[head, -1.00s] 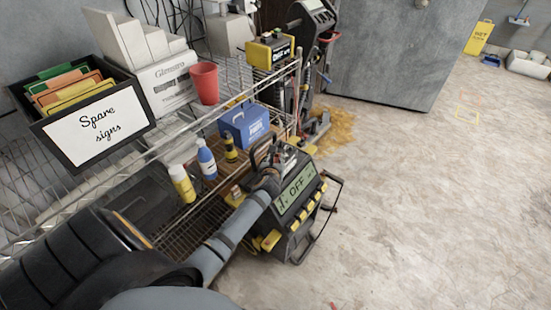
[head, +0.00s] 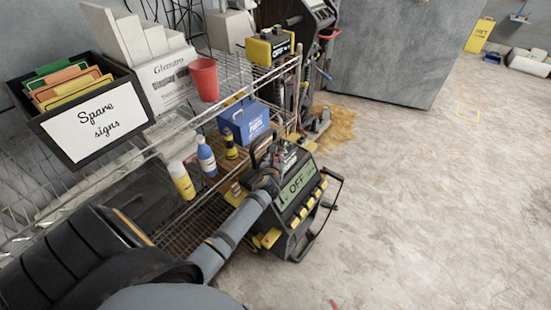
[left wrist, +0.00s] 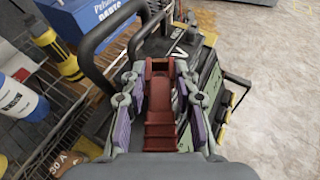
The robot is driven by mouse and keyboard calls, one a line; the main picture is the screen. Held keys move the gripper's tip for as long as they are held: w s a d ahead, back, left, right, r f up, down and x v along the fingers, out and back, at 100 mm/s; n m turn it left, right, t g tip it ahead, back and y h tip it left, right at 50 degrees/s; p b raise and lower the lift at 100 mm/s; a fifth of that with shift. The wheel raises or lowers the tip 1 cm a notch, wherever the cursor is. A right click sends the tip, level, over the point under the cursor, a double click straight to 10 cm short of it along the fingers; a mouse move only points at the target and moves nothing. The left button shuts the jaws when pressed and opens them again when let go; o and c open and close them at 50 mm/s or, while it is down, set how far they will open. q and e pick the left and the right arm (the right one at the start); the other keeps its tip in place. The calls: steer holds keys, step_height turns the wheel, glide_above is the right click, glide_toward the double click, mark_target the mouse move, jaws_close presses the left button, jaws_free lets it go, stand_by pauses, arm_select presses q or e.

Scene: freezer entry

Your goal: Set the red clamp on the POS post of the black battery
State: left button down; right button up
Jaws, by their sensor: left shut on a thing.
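My left gripper (head: 281,164) reaches over the black unit (head: 297,222) with an "OFF" screen, at the edge of the wire shelf. In the left wrist view, the left gripper (left wrist: 161,75) has its purple-padded fingers shut on the red clamp (left wrist: 160,130). The clamp's far end points toward the top of the black unit (left wrist: 208,75). I cannot tell whether the clamp touches it. No POS label or post is readable, and I cannot tell for sure whether this unit is the battery. My right gripper is not in view.
The wire shelf (head: 180,236) holds a blue box (head: 245,122), a blue-and-white bottle (head: 206,157), a yellow bottle (head: 181,182) and a yellow-black cylinder (head: 230,147). A black handle (left wrist: 100,38) rises beside the gripper. The concrete floor (head: 420,200) at right is open.

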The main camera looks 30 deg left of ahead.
arm_select(q)
steer(key=shift+f+b, duration=0.3)
steer(key=shift+f, duration=0.35)
steer(key=c, duration=1)
jaws_free()
steer(key=shift+o, duration=0.3)
steer(key=v, duration=1.2)
steer(key=shift+d, duration=0.1)
